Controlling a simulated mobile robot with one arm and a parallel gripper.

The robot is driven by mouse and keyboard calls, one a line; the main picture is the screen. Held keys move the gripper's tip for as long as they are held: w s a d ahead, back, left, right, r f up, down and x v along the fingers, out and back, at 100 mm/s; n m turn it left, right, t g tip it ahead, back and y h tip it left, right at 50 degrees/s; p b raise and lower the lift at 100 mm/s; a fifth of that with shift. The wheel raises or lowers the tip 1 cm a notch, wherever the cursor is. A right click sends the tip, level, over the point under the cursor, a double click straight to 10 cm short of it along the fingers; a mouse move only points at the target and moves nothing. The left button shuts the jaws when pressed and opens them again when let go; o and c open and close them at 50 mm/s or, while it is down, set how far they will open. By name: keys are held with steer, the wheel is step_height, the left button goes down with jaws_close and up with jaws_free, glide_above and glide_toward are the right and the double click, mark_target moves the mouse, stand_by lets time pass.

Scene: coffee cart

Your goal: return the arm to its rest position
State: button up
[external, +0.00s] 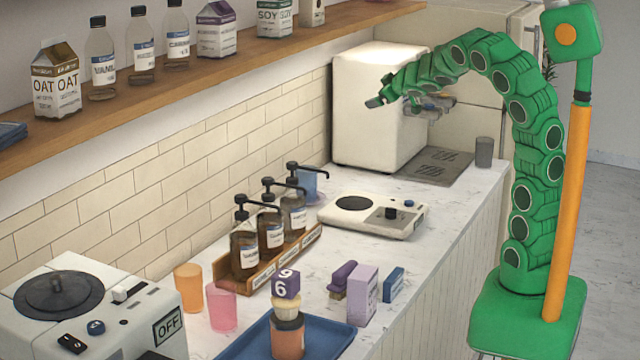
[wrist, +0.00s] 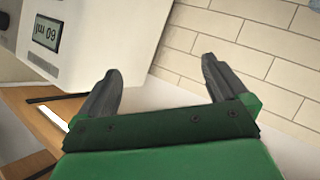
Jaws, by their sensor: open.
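My green arm arches up from its base at the right and over to the left. My gripper (external: 373,102) ends it, high in front of the white coffee machine (external: 372,125) in the external view. In the wrist view my gripper (wrist: 160,68) has its two dark fingers spread apart, with nothing between them. Past the fingers there are the tiled wall (wrist: 250,50) and a white machine with a small display (wrist: 46,34).
A wooden shelf (external: 215,62) with cartons and bottles runs along the wall. On the counter stand pump bottles in a wooden rack (external: 285,257), a white scale-like device (external: 374,216), cups, and a blue tray (external: 335,335) holding a stacked cup. A dark grey cup (external: 484,152) stands at the counter's far edge.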

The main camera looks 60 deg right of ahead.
steer(key=s+a+f+m+g, duration=0.1)
steer(key=s+a+f+g, duration=0.15)
steer(key=s, duration=0.45)
steer(key=s+a+f+m+g+y, duration=0.1)
steer(key=s+a+f+g, duration=0.1)
steer(key=s+a, duration=0.3)
steer(key=s+a+f+m+g, duration=0.1)
steer(key=s+a+f+g, duration=0.15)
steer(key=s, duration=0.55)
steer(key=s+a+f+n+g+y, duration=0.1)
steer(key=s+a+f+g+y, duration=0.2)
steer(key=s+a, duration=0.7)
steer(key=s+a+f+n+g+y, duration=0.1)
steer(key=s+a+f+g+y, duration=0.1)
steer(key=s+a, duration=0.9)
steer(key=shift+s+a+f+n+g+y, duration=0.15)
steer(key=shift+a+f+n+g+y, duration=0.35)
steer(key=shift+a, duration=0.5)
steer(key=shift+f, duration=0.1)
